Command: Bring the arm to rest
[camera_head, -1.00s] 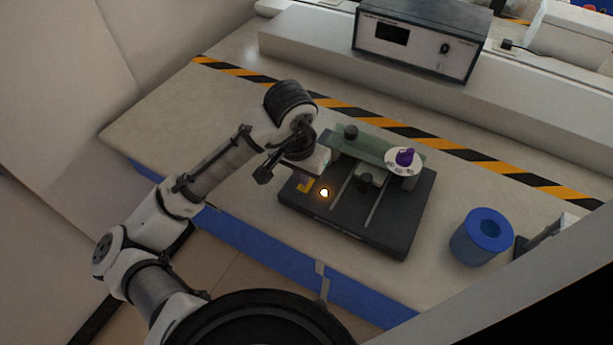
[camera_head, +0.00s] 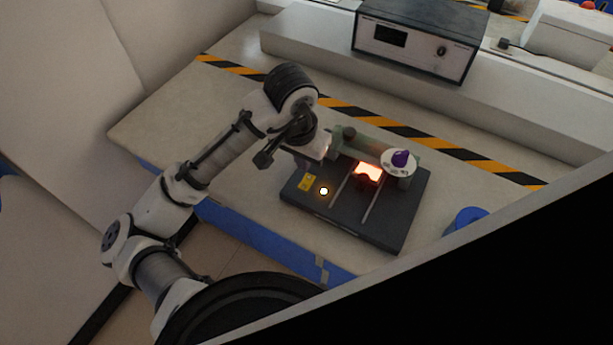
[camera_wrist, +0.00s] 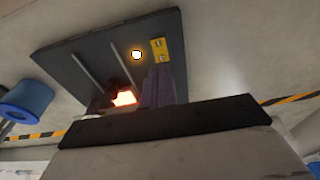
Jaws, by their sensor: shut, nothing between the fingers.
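My arm reaches in from the lower left in the head view. My gripper (camera_head: 304,164) hangs over the left end of a dark fixture plate (camera_head: 385,236) on the bench. Its fingers are small and partly hidden there. In the wrist view my gripper (camera_wrist: 158,88) shows as narrow dark fingers, shut and empty, in front of the plate (camera_wrist: 75,52). I cannot tell how far they are above it.
The plate carries a green bridge (camera_head: 352,146), a glowing orange-red block (camera_head: 368,173), a lit round lamp (camera_head: 323,191) and a white disc (camera_head: 388,168) with a purple knob (camera_head: 400,158). A blue cylinder (camera_head: 467,217) stands right. A grey instrument (camera_head: 416,45) sits behind. Left bench is clear.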

